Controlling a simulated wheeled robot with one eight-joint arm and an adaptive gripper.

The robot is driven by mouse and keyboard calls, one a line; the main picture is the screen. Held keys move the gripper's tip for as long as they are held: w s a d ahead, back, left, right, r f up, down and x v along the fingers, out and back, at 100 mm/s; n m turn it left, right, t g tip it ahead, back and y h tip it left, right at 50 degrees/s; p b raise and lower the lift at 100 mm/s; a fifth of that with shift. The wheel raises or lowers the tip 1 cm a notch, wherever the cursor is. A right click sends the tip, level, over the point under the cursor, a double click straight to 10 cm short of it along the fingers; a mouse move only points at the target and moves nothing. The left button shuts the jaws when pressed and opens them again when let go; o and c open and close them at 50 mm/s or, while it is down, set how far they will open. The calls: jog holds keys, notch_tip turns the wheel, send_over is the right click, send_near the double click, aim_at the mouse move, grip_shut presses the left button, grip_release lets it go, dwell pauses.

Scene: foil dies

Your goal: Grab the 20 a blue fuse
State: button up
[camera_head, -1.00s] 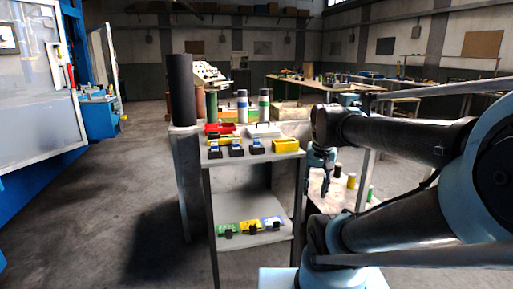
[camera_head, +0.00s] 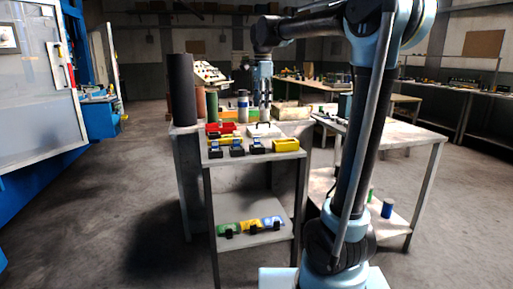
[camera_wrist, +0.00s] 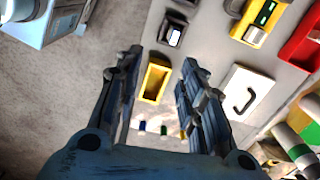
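My gripper (camera_head: 264,105) points down above the back of the grey stand's top. In the wrist view my gripper (camera_wrist: 162,62) has its two fingers apart, with nothing held between them. A yellow bin (camera_head: 286,145) at the top's front right shows below the fingers in the wrist view (camera_wrist: 146,82); I cannot make out its contents. A blue cylinder (camera_head: 387,208) stands on the lower shelf of the table at right, near a green one (camera_head: 370,193). Small blue (camera_wrist: 142,127), green (camera_wrist: 163,130) and yellow pieces show between the fingers' bases. No 20 A marking is readable.
A white case (camera_head: 264,130) with a black handle and a red bin (camera_head: 214,128) stand near the yellow bin. Several dark-and-yellow devices (camera_head: 236,146) line the top's front. Green, yellow and blue items (camera_head: 250,225) sit on the lower shelf.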

jog(key=w+a, duration=0.2)
jog(key=m, duration=0.1)
send_over(257, 138)
jog(key=f, duration=1.1)
jog(key=shift+w+a, duration=0.15)
jog(key=shift+w, duration=0.15)
jog(key=shift+w+f, duration=0.15)
jog(key=shift+f, duration=2.55)
grip_shut()
